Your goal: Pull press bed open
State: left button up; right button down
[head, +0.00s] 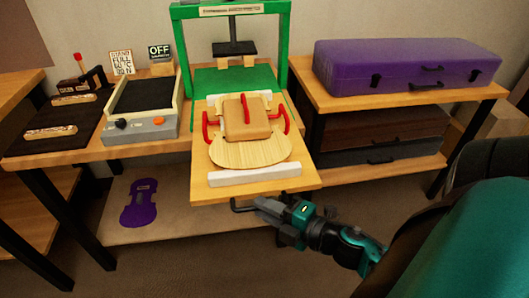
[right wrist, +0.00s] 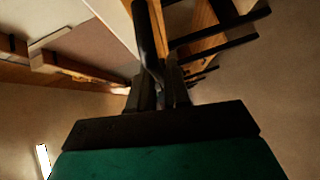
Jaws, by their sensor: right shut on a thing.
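The press bed (head: 200,185) is a wooden board that juts out past the front of the bench from under the green press frame (head: 180,60). On it lies a pale violin plate (head: 240,152) with red clamps (head: 286,122) and a tan block (head: 246,118). A dark bar handle (head: 240,207) is at the bed's front edge. My right gripper (head: 262,206) is shut on the handle. In the right wrist view its fingers (right wrist: 160,90) close around a dark bar. My left gripper is not in view.
A hot plate box (head: 140,122) with an orange knob stands left of the press, beside a dark mat (head: 50,130) with tools. A purple violin case (head: 405,65) lies on the right shelf. The floor in front of the bed is clear.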

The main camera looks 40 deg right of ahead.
jog(key=shift+s, duration=0.15)
jog(key=c, duration=1.4)
grip_release()
jog(key=shift+c, duration=0.2)
jog(key=v, duration=1.3)
jog(key=shift+b, duration=0.3)
jog(key=w+a+f+m+g+h, duration=0.1)
jog(key=w+a+f+m+g, duration=0.1)
jog(key=w+a+f+m, duration=0.2)
jog(key=w+a+f+m+g+h+p, duration=0.1)
jog(key=w+a+f+m+g, duration=0.2)
jog(key=m, duration=0.9)
jog(key=w+a+f, duration=0.2)
jog(key=a+f, duration=0.2)
jog(key=a, duration=0.2)
jog(key=shift+a+f+m, duration=0.2)
jog(key=shift+f+m, duration=0.2)
